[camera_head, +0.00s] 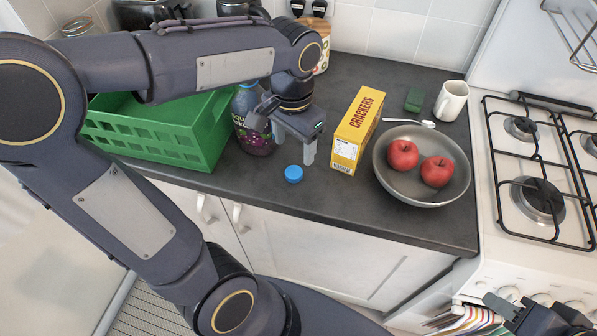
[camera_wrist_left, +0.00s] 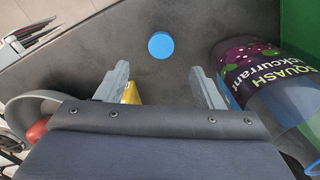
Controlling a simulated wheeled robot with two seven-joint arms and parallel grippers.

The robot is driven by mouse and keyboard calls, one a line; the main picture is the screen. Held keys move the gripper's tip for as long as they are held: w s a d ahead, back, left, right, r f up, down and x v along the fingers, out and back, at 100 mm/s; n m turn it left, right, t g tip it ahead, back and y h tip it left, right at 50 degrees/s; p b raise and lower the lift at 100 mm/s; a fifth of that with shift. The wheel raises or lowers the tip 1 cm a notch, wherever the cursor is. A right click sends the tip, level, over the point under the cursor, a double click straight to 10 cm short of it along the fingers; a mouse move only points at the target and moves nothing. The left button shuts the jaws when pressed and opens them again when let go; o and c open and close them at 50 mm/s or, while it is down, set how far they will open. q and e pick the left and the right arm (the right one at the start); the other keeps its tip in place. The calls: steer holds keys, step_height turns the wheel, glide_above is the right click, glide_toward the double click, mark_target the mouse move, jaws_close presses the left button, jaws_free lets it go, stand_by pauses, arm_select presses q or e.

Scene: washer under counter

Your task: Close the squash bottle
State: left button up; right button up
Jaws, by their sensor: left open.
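The squash bottle (camera_head: 256,143), dark purple with a printed label, stands upright on the counter beside the green crate. It shows at the right of the left wrist view (camera_wrist_left: 255,68). My left arm hides its top in the head view. A round blue cap (camera_head: 293,173) lies apart from the bottle near the counter's front edge; it is also ahead of the fingers in the left wrist view (camera_wrist_left: 161,45). My left gripper (camera_head: 294,143) is open and empty above the counter, beside the bottle and above the cap. My right gripper (camera_head: 508,308) is partly visible at the lower right.
A green crate (camera_head: 165,140) stands left of the bottle. A yellow crackers box (camera_head: 357,130) stands to the right, then a grey bowl (camera_head: 417,190) with two red apples. A spoon, green object, white mug (camera_head: 451,102) and stove (camera_head: 530,180) lie beyond. Counter around the cap is clear.

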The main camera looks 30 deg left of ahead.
mark_target(294, 172)
arm_select(q)
steer(key=shift+f, duration=1.3)
step_height(294, 172, down, 5)
steer(key=shift+f, duration=0.1)
steer(key=shift+s, duration=0.1)
steer(key=shift+c, duration=0.4)
steer(key=c, duration=1)
